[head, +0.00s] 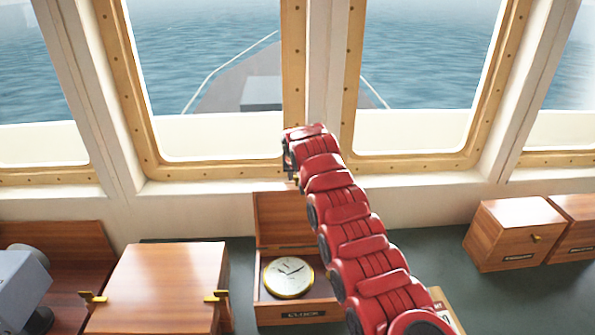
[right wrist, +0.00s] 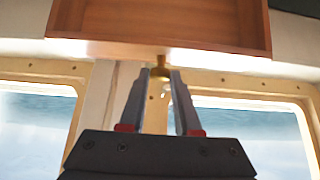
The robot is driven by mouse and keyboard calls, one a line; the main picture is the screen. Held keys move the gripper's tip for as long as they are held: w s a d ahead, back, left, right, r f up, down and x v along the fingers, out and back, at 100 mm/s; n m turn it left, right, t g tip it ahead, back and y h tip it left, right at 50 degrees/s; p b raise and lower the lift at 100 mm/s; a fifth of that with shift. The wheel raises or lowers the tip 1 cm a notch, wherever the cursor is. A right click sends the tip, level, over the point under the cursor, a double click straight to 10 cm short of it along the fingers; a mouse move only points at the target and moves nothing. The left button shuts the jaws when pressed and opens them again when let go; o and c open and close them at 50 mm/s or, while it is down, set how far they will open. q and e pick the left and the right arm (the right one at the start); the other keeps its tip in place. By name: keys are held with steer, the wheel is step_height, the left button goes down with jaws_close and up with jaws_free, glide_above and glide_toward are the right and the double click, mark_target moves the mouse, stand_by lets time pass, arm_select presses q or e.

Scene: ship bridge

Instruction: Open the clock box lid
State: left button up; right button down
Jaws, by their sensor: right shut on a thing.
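The clock box (head: 297,312) is a wooden box labelled CLOCK on the dark counter, with a round white-faced clock (head: 288,277) inside. Its lid (head: 279,222) stands up at the back, inner side facing me, so the box is open. My right gripper (head: 296,180) is at the lid's top edge, mostly hidden behind my red arm. In the right wrist view the gripper (right wrist: 160,88) is shut on the lid's small brass knob (right wrist: 160,70), with the wooden lid (right wrist: 165,22) just above it. The box's right side is partly covered by my arm. My left gripper is out of view.
A closed wooden box with brass catches (head: 160,285) stands close on the left. Another wooden box (head: 510,232) stands at the right. The window frames (head: 325,90) rise behind the lid. Dark counter (head: 525,300) is clear at the right front.

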steer(key=shift+w+r+p, duration=0.35)
steer(key=shift+r+p, duration=0.05)
steer(key=shift+r, duration=0.2)
stand_by(0.3)
steer(key=c, duration=0.9)
jaws_free()
steer(key=shift+o, duration=1.2)
steer(key=shift+f, duration=0.15)
steer(key=shift+o, duration=0.2)
steer(key=shift+f, duration=0.25)
